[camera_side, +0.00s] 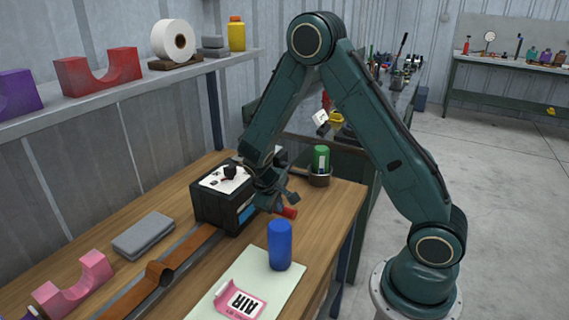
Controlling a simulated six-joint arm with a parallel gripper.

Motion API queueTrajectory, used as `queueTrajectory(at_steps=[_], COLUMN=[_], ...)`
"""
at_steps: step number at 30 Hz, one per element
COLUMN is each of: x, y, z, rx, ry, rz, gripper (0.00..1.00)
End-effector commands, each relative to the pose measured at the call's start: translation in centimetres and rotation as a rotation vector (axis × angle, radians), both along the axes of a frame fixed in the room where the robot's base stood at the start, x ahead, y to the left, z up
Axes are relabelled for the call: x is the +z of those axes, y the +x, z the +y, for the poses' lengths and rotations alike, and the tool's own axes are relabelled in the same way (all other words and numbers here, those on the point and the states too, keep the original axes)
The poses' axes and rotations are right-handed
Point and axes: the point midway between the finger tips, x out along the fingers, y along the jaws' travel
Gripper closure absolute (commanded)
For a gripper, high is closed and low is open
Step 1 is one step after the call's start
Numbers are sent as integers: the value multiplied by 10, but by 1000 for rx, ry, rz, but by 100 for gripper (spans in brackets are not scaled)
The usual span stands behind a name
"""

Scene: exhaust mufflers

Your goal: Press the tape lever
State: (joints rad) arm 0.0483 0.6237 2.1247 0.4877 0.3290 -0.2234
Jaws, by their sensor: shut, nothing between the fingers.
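The tape machine (215,207) is a black box with a white top, standing on the wooden bench. A red-ended piece (288,212), which looks like its lever grip, sticks out to the right of the box. My gripper (279,198) is shut and empty, just above and beside this red end. I cannot tell whether they touch. My arm's end hides the box's right side and most of the lever.
A blue cylinder (279,245) stands on a pale mat (254,263) with a pink AIR label (241,301). A green can (321,158) stands behind. A brown strap (178,258), grey block (144,235) and pink cradle (75,287) lie on the left. A shelf (120,92) runs above.

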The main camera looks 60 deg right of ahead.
Motion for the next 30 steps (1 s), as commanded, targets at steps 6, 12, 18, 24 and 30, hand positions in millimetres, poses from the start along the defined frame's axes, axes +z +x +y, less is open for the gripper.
queueTrajectory(at_steps=[6,12,18,24,30], x=[-9,-10,-10,-7,6], y=[-1,0,0,0,0], z=[0,-1,-1,1,9], rx=[0,-1,-1,-1,2], ry=[5,7,8,8,6], rz=[3,2,0,0,-4], gripper=[100,100,100,100,100])
